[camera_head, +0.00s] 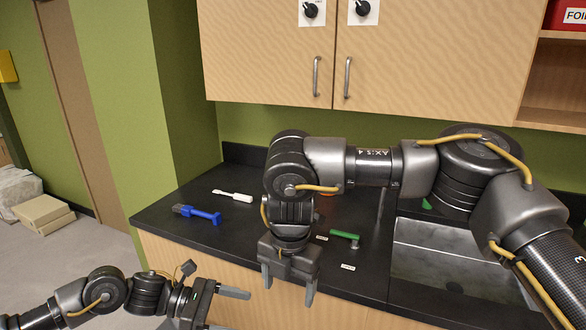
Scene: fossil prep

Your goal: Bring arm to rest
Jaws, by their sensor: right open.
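My right arm reaches in from the right across the counter. Its gripper (289,284) points down, open and empty, in front of the counter's front edge. My left gripper (228,310) is low at the bottom of the view, in front of the cabinet. Its fingers are apart with nothing between them.
On the black counter (180,240) lie a blue-handled brush (204,215), a white-handled tool (238,197) and a green-handled tool (343,235). A sink (450,262) is at right, partly behind my right arm. Wooden cupboards (270,60) hang above. Boxes (42,212) stand on the floor at left.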

